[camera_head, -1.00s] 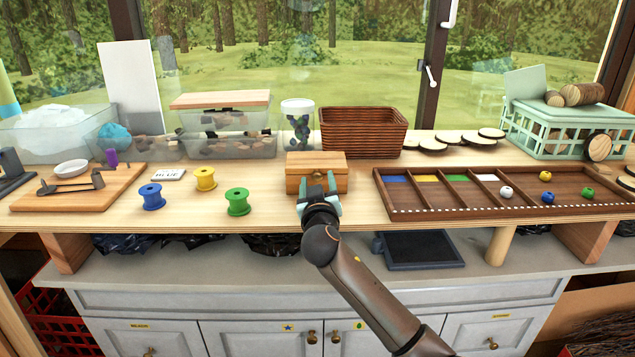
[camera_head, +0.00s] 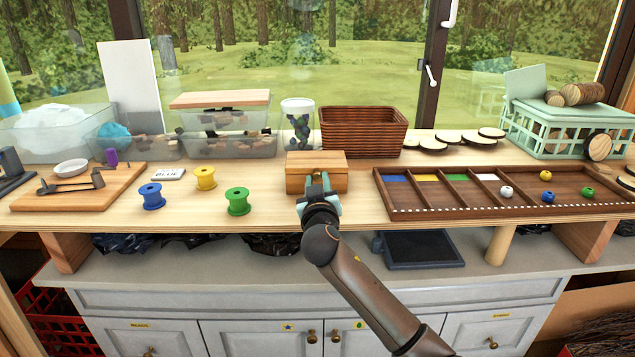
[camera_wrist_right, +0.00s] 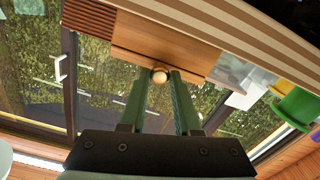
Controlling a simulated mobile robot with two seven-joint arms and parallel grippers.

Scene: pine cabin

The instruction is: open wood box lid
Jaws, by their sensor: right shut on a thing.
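The small wood box (camera_head: 316,160) stands on the wooden shelf near its front edge, with its lid down. My right gripper (camera_head: 318,184) is at the front face of the box, its fingers close together. In the right wrist view the box (camera_wrist_right: 165,42) appears upside down, and a round pale knob (camera_wrist_right: 160,76) on its front sits between my right fingertips (camera_wrist_right: 160,78). The gripper is shut on this knob. In the head view the fingers hide the knob. My left gripper is in neither view.
A dark divided tray (camera_head: 440,205) with several coloured balls lies right of the box. A brown woven basket (camera_head: 362,132) stands behind it. A green spool (camera_head: 238,201) and other spools stand to the left. Bare shelf lies between the spools and the box.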

